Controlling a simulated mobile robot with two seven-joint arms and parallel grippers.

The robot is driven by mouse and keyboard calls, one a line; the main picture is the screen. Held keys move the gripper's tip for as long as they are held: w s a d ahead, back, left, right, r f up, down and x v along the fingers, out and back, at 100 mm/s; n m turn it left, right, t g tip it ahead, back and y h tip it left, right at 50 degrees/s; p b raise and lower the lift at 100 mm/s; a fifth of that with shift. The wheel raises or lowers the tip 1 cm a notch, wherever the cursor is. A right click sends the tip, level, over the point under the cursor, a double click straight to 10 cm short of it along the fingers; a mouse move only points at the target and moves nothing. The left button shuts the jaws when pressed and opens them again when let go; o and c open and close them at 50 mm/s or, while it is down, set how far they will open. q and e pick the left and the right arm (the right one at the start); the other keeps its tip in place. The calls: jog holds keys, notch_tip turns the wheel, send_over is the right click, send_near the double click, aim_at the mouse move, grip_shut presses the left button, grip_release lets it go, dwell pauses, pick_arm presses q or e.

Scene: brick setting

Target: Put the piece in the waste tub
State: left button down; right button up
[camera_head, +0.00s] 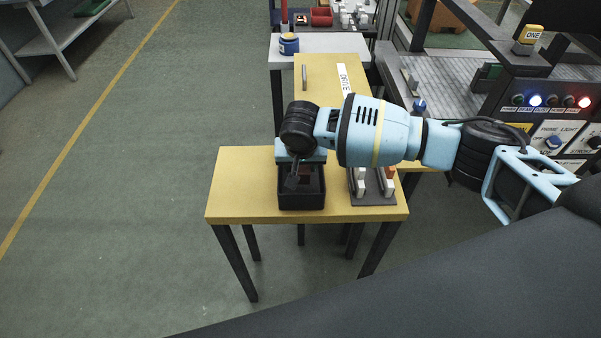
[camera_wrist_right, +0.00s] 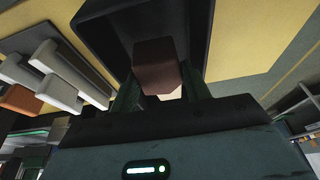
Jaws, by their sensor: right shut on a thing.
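The waste tub (camera_head: 302,203) is a black open box on the yellow table, near its front edge. In the right wrist view the tub's dark wall (camera_wrist_right: 103,33) shows around and behind the piece. My right gripper (camera_head: 301,176) reaches down over the tub's opening. In the right wrist view the gripper (camera_wrist_right: 160,88) is shut on a brown block-shaped piece (camera_wrist_right: 155,63), with a finger on each side. The piece lines up with the tub's opening; I cannot tell how deep it is. My left gripper is not in view.
A grey rack (camera_head: 373,198) with white and orange pieces stands right of the tub on the yellow table (camera_head: 240,190). A blue jar (camera_head: 289,46) stands on a pale table behind. A control panel (camera_head: 548,110) is at right. Open floor lies left.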

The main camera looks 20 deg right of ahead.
aim_at(301, 169)
notch_tip(301, 169, down, 4)
jog(key=shift+r, duration=0.25)
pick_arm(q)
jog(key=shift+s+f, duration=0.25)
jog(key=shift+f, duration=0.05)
pick_arm(e)
jog(key=o, duration=0.7)
jog(key=shift+f, duration=0.1)
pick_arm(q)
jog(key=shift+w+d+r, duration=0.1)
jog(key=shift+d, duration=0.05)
pick_arm(e)
jog(key=shift+o, duration=0.2)
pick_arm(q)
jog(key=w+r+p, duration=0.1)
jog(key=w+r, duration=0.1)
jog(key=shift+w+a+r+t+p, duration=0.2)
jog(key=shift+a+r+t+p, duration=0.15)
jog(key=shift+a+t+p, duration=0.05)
pick_arm(e)
jog(key=v, duration=1.2)
